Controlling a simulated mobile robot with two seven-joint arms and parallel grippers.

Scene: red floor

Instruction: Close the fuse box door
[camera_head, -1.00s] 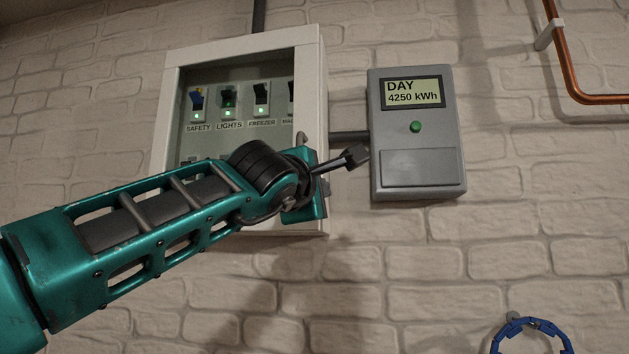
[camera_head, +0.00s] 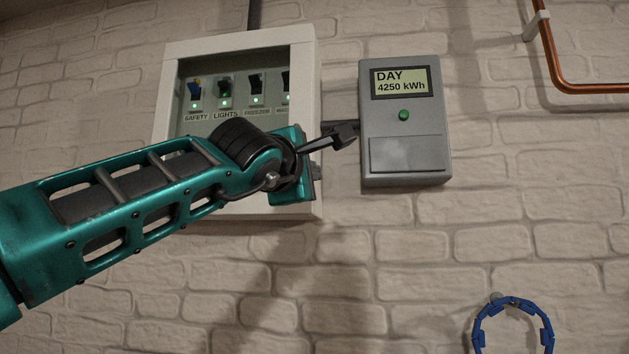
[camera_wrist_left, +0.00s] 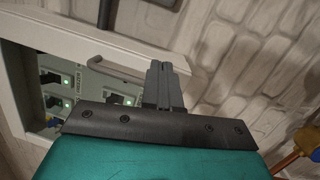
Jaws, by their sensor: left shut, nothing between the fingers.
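The fuse box (camera_head: 166,140) hangs on the wall left of centre in the head view. Its white door frame (camera_head: 311,90) surrounds a dark opening with labelled switches, and its face looks close to the box; I cannot tell whether a gap remains. A grey bar handle (camera_wrist_left: 103,64) shows at the frame in the left wrist view. My left gripper (camera_head: 345,134) is shut and empty, at the right side of the frame, its fingers pointing right toward the meter. The fingers (camera_wrist_left: 163,80) also show in the left wrist view. My left arm hides the box's lower part. My right gripper is out of view.
A grey meter (camera_head: 405,120) reading DAY 4250 kWh is just right of the gripper. A copper pipe (camera_head: 556,65) runs at upper right. A blue ring (camera_head: 478,325) hangs at lower right. The brick wall below the meter is clear.

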